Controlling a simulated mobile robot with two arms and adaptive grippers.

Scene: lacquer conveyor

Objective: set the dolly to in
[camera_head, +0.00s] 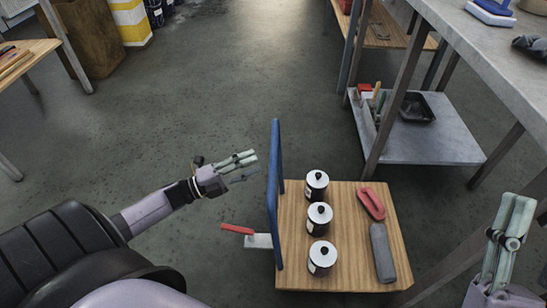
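The dolly is a low wooden platform (345,255) on the floor at the lower middle. A blue upright handle (275,190) stands along its left edge. My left gripper (255,165) is just left of the handle, apart from it in the picture, with its fingers spread and nothing between them. My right gripper (516,200) is at the right edge, fingers pointing up, holding nothing visible; its finger gap is unclear. No marking for "in" shows.
Three white cans with black knobs (319,213), a red tool (371,203) and a grey block (382,252) lie on the dolly. A red-handled metal piece (237,229) juts out at its left. A workbench with a lower shelf (440,140) stands right.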

